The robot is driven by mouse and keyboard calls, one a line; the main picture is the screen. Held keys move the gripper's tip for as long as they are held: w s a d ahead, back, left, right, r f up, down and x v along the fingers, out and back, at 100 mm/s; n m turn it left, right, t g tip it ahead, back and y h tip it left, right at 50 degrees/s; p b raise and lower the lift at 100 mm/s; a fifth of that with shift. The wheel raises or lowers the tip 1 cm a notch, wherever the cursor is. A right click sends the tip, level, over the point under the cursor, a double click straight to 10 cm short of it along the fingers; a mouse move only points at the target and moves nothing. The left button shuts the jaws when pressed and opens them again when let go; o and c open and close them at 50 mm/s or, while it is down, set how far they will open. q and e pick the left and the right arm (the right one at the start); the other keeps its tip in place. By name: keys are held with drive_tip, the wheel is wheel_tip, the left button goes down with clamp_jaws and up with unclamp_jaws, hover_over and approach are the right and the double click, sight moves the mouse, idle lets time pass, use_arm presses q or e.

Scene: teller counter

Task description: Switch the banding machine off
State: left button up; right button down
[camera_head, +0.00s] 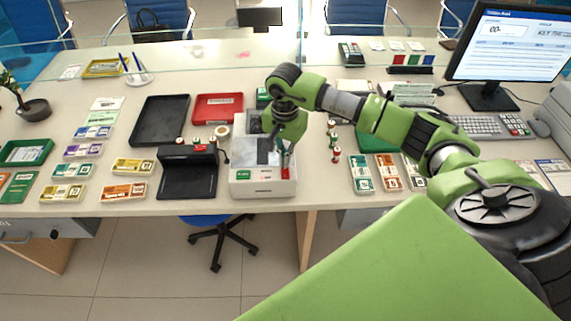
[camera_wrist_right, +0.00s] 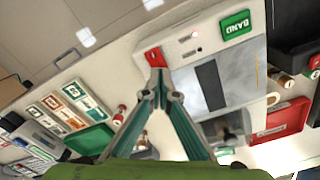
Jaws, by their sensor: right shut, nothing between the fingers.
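The banding machine (camera_head: 262,187) is a white box with a grey top on the counter's front edge. In the right wrist view its pale casing (camera_wrist_right: 215,50) carries a green BAND button (camera_wrist_right: 237,24), a small reddish light (camera_wrist_right: 193,36) and a red switch (camera_wrist_right: 155,57). My right gripper (camera_head: 285,168) is over the machine's right side, pointing down, shut and empty. In the right wrist view its fingertips (camera_wrist_right: 158,76) meet at the red switch's edge and partly cover it. I cannot tell whether they touch it. My left gripper is not in view.
A black machine (camera_head: 187,181) stands just left of the banding machine, with a red tray (camera_head: 217,107) behind. A monitor (camera_head: 510,45) stands at the far right. Clear glass runs along the back.

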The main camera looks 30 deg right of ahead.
sight(284, 169)
drive_tip(key=shift+s+f+b, duration=0.1)
drive_tip(key=shift+f+b, duration=1.05)
drive_tip(key=shift+f, duration=0.05)
idle(1.0)
drive_tip(key=shift+r, duration=0.15)
drive_tip(key=shift+r+p, duration=0.5)
drive_tip(key=shift+r, duration=0.1)
drive_tip(key=shift+r+p, duration=1.25)
drive_tip(key=shift+r, duration=1.55)
drive_tip(key=shift+a+f, duration=0.1)
